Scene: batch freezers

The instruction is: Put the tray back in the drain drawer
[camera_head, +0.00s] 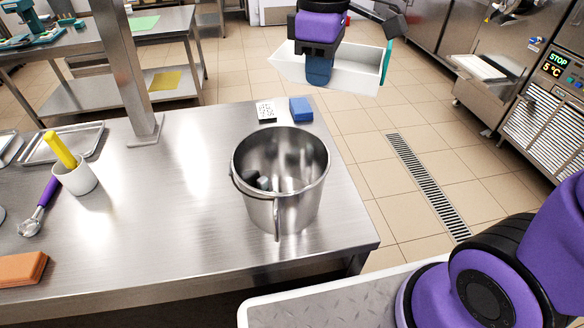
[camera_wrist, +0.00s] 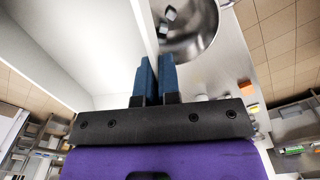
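The white tray (camera_head: 351,70) is an open-topped, box-like tray, held in the air beyond the table's far edge, over the floor. My gripper (camera_head: 318,72) is shut on its near wall. In the wrist view, the blue fingers of my gripper (camera_wrist: 156,82) close on the thin edge of the tray (camera_wrist: 95,50), whose inside fills the upper left. A teal strip shows at the tray's right end in the head view. A steel freezer with a lit display (camera_head: 558,62) stands at right. I cannot make out for certain which part is the drain drawer.
A steel bucket (camera_head: 262,205) with dark pieces inside stands on the steel table (camera_head: 180,230). A blue sponge (camera_head: 301,110) lies by the table's far edge. Another steel machine (camera_head: 482,68) stands at the upper right. Tiled floor with a drain grate (camera_head: 428,185) is open between.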

